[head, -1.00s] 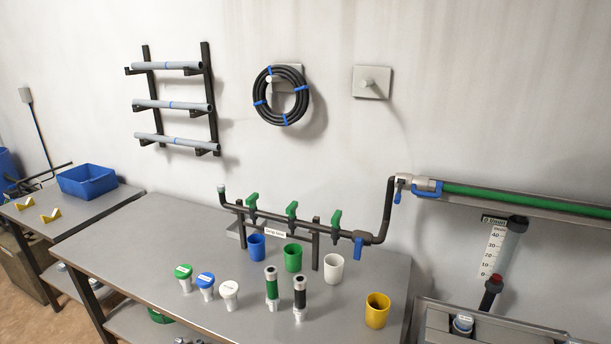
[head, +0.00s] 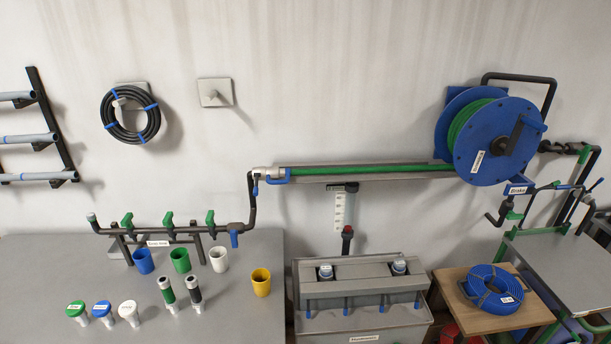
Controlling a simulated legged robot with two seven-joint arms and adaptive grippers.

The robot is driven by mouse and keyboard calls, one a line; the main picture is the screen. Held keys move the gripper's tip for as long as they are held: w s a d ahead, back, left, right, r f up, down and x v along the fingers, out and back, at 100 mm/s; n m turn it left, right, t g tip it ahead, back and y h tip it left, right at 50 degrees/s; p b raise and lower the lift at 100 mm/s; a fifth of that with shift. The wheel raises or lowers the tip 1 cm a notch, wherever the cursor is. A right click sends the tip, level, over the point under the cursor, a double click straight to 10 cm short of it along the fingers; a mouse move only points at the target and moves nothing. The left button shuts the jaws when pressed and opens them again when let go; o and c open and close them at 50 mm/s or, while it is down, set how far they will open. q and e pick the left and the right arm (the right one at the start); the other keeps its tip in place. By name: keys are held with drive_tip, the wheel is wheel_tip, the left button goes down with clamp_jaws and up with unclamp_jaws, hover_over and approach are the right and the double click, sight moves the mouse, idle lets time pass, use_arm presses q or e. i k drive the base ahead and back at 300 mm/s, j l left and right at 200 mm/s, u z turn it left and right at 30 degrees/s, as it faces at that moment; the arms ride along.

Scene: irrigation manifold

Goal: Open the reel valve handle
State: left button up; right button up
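A blue hose reel (head: 490,140) with green hose wound on it hangs on the wall at the upper right of the head view. The green hose (head: 365,172) runs left along a grey wall channel to a metal coupling (head: 265,173). A blue lever (head: 277,177) lies along the hose side of this coupling, and a small blue handle (head: 255,188) hangs below it. Another blue handle (head: 234,239) hangs down at the right end of the black manifold pipe (head: 175,230). I cannot tell which is the reel valve handle. Neither gripper is in view.
Coloured cups, including a yellow cup (head: 261,282), and several capped fittings stand on the grey table (head: 245,318). A grey bin unit (head: 362,318) stands right of it. A blue hose coil (head: 494,290) lies on a wooden stand (head: 452,283). A workbench (head: 565,265) is at far right.

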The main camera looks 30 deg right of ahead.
sight(512, 215)
drive_tip(key=z, duration=2.3)
drive_tip(key=i+l+z, duration=0.7)
drive_tip(key=i, duration=0.25)
drive_tip(key=i+z, duration=0.4)
drive_tip(key=i+l+u, duration=0.15)
drive_tip(key=i, duration=0.4)
drive_tip(key=i+l+u, duration=0.2)
drive_tip(key=i, duration=0.3)
drive_tip(key=i+l+u, duration=0.15)
drive_tip(key=i, duration=0.35)
